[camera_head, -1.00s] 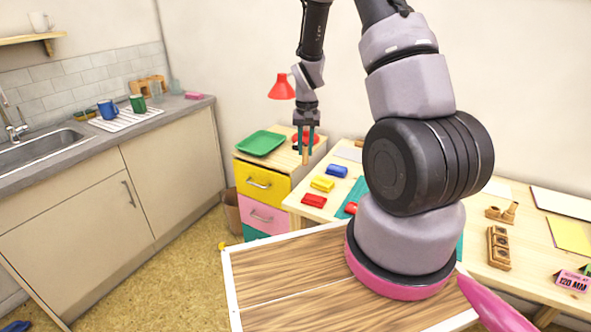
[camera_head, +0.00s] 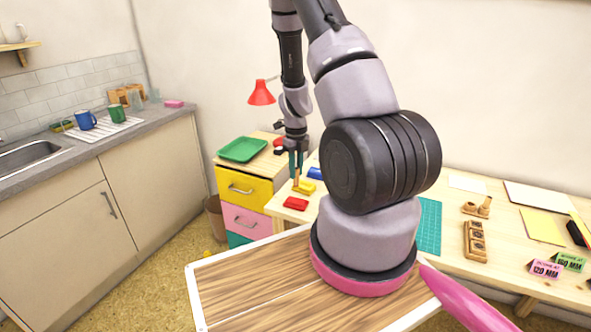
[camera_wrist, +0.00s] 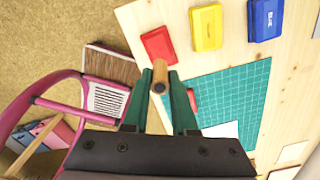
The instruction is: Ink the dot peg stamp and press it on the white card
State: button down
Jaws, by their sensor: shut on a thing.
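My gripper (camera_head: 296,160) is shut on a light wooden peg stamp (camera_head: 296,179), which hangs down in front of the inkpads. In the wrist view the peg (camera_wrist: 159,76) sits between the teal fingers, its round end overlapping the near edge of the red inkpad (camera_wrist: 157,45). I cannot tell whether it touches. The yellow inkpad (camera_wrist: 206,28) and blue inkpad (camera_wrist: 265,19) lie in a row to the right. They show in the head view as red (camera_head: 296,203), yellow (camera_head: 308,187) and blue (camera_head: 315,173). A white piece (camera_wrist: 223,130), perhaps the card, lies partly hidden on the mat.
A green cutting mat (camera_wrist: 227,98) covers the table beside the pads. A small red object (camera_wrist: 192,100) lies partly behind a finger. A drawer unit with a green tray (camera_head: 242,149) stands left. A wooden holder (camera_head: 475,241) and papers lie right.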

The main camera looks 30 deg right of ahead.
aim_at(296, 184)
jog(key=shift+f, duration=2.85)
jog(key=shift+f, duration=0.55)
jog(key=shift+r, duration=0.1)
jog(key=shift+r, duration=0.5)
jog(key=shift+r, duration=0.1)
jog(key=shift+r, duration=2.7)
jog(key=shift+d, duration=0.1)
